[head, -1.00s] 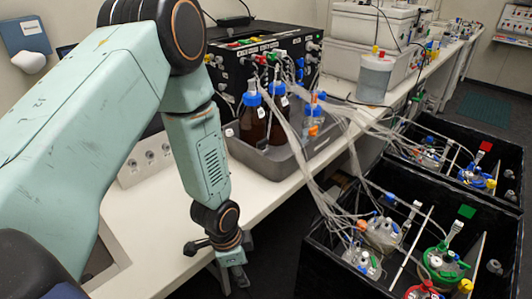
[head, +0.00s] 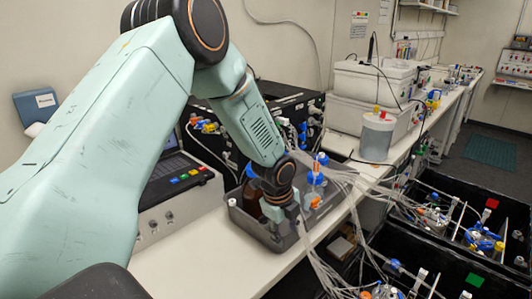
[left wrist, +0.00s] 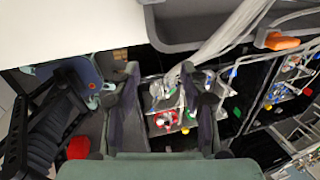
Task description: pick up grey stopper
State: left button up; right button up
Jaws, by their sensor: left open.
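A small pale grey cap (head: 232,202) is at the left corner of the grey tray (head: 330,205) on the bench; I cannot tell if it is the grey stopper. Small grey knobs such as this one (head: 517,235) also show in the black boxes. My left gripper (head: 285,222) points down at the tray's front edge, right of the cap and apart from it. In the left wrist view the left gripper's (left wrist: 160,70) fingers are spread with nothing gripped between them. No grey stopper can be made out there. My right gripper is not in view.
Brown bottles with blue caps (head: 252,190) stand in the tray, partly hidden by my arm. Clear tubes (head: 350,190) run from the tray to the black boxes (head: 470,205) at right. The white bench top (head: 205,255) is clear in front of the tray.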

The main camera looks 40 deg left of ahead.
pick_arm(q)
jog(key=w+a+r+m+t+y, duration=0.1)
jog(key=w+a+r+m+y, duration=0.2)
jog(key=a+r, duration=0.6)
jog(key=w+a+r+m, duration=0.3)
jog(key=a+r+m, duration=0.3)
jog(key=r, duration=0.5)
jog(key=shift+n, duration=0.3)
jog(key=x, duration=0.2)
jog(key=p+x, duration=0.1)
jog(key=x, duration=0.4)
jog(key=shift+w+a+p, duration=0.35)
jog(key=shift+w+a, duration=0.05)
jog(key=shift+w, duration=0.05)
jog(key=shift+a+f, duration=0.35)
jog(key=shift+f, duration=0.05)
jog(key=shift+w+d+f, duration=0.1)
jog(key=shift+w+d, duration=0.1)
jog(key=shift+w, duration=0.1)
jog(key=shift+c, duration=0.5)
jog(key=shift+d, duration=0.1)
jog(key=shift+c, duration=0.7)
jog(key=shift+s+a, duration=0.25)
jog(key=shift+s, duration=0.05)
jog(key=c, duration=0.6)
jog(key=shift+w+d, duration=0.1)
jog(key=shift+c, duration=0.2)
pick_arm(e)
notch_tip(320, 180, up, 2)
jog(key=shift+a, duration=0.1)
